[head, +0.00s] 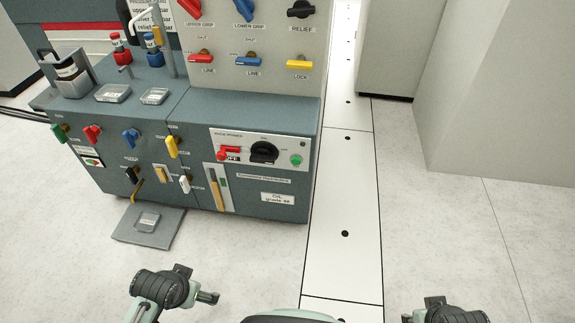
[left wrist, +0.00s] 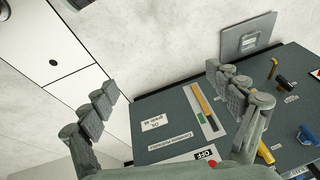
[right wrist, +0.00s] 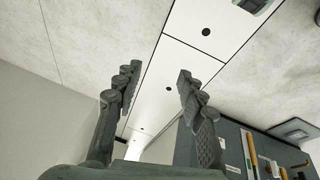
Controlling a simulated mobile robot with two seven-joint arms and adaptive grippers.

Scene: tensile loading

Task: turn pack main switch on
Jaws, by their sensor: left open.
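The pack power panel (head: 258,148) is a pale plate at the upper right of the low grey cabinet's front. It carries a large black rotary switch (head: 263,152), a red lever (head: 229,153) by an OFF plate, and a green button or lamp (head: 296,160). The OFF plate (left wrist: 205,155) shows at the bottom of the left wrist view, partly hidden by my finger. My left gripper (left wrist: 162,82) is open and empty, in front of the cabinet and apart from it. My right gripper (right wrist: 158,76) is open and empty, right of the cabinet.
The grey cabinet (head: 252,208) also bears several coloured handles. Above it, a panel (head: 268,78) carries several coloured valve handles. A grey plate (head: 127,224) juts out low at the front left. Tall pale cabinets (head: 500,90) stand at right. The white floor strip (head: 345,205) is clear.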

